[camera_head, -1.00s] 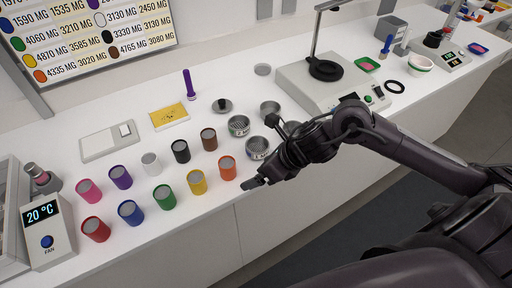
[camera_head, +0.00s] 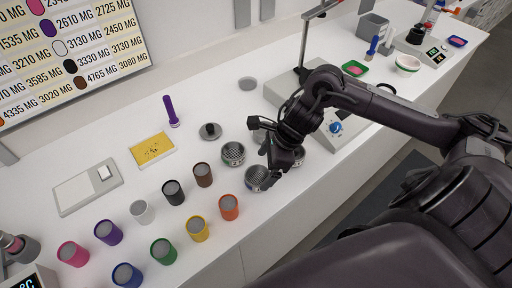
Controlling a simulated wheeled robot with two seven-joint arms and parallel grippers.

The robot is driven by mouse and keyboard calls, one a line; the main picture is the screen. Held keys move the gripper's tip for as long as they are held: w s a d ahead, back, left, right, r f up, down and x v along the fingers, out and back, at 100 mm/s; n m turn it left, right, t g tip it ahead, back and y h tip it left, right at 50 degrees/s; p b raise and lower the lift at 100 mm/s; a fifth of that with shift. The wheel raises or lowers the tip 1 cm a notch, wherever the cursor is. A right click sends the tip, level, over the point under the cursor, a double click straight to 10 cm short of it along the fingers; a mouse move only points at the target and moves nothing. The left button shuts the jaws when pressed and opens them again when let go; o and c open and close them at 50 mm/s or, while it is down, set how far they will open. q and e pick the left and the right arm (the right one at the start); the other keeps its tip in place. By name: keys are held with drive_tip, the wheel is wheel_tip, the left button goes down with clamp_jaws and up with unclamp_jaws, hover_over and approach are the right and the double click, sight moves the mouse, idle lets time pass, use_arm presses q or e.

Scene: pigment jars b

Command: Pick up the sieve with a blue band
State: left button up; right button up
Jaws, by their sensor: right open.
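Several small round metal sieves stand on the white bench beside my right gripper. One sieve (camera_head: 233,153) is in plain view just left of the gripper. A second sieve (camera_head: 256,179) stands nearer the front edge, partly covered by the lower finger. A third (camera_head: 299,157) shows only partly behind my right wrist. Another lies behind the fingers, mostly hidden. The band colours are too small to tell surely. My right gripper (camera_head: 263,145) is open, its fingers spread above the sieves, with nothing held. My left gripper is not in view.
Coloured jars, such as the orange jar (camera_head: 229,207) and brown jar (camera_head: 203,175), stand left of the sieves. A dark-knobbed lid (camera_head: 210,131) and a grey disc (camera_head: 248,84) lie behind. A device with a blue knob (camera_head: 336,128) is right, behind my arm.

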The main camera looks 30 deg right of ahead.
sight(254, 181)
drive_tip(key=p+x, duration=0.2)
drive_tip(key=x, duration=0.1)
drive_tip(key=shift+a+f, duration=0.15)
drive_tip(key=shift+a, duration=0.05)
drive_tip(key=shift+x, duration=0.8)
drive_tip(key=shift+d, duration=0.15)
drive_tip(key=c, duration=1)
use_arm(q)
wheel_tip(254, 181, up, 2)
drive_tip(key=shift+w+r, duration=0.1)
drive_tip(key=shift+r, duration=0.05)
use_arm(e)
drive_tip(key=shift+c, duration=0.5)
